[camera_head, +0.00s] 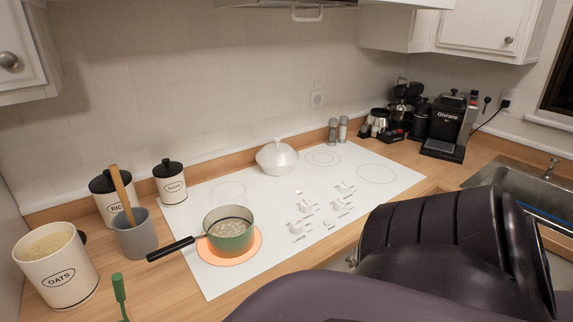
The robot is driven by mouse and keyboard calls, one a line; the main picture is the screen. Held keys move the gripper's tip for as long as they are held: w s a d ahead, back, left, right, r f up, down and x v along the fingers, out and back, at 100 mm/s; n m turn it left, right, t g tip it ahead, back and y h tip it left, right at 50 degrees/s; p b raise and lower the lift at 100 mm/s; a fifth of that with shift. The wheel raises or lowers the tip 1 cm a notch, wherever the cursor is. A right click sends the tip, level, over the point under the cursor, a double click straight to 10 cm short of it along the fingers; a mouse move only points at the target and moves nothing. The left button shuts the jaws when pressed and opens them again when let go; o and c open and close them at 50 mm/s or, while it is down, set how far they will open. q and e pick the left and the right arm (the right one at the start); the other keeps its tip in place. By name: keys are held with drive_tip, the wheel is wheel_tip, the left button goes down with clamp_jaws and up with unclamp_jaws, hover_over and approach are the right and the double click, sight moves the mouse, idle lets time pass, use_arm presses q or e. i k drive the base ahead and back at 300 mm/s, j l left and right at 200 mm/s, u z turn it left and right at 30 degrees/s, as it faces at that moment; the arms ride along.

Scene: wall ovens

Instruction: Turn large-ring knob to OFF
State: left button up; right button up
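A white glass cooktop (214,285) is set in the wooden counter. Several small white knobs sit on its right-centre part, among them a back right knob (346,187), a left knob (306,206) and a front left knob (297,228). The front left ring (213,254) glows orange under a green pot (231,238). My dark arm covers the lower right. Neither gripper shows.
The pot's black handle (170,249) points left. A white lidded dish (277,158) stands at the cooktop's back. Canisters and a grey utensil pot (138,238) stand left; a coffee machine (446,128) and sink (517,185) are at right. The cooktop around the knobs is clear.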

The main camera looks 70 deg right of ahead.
sight(296, 227)
drive_tip(key=z, duration=2.3)
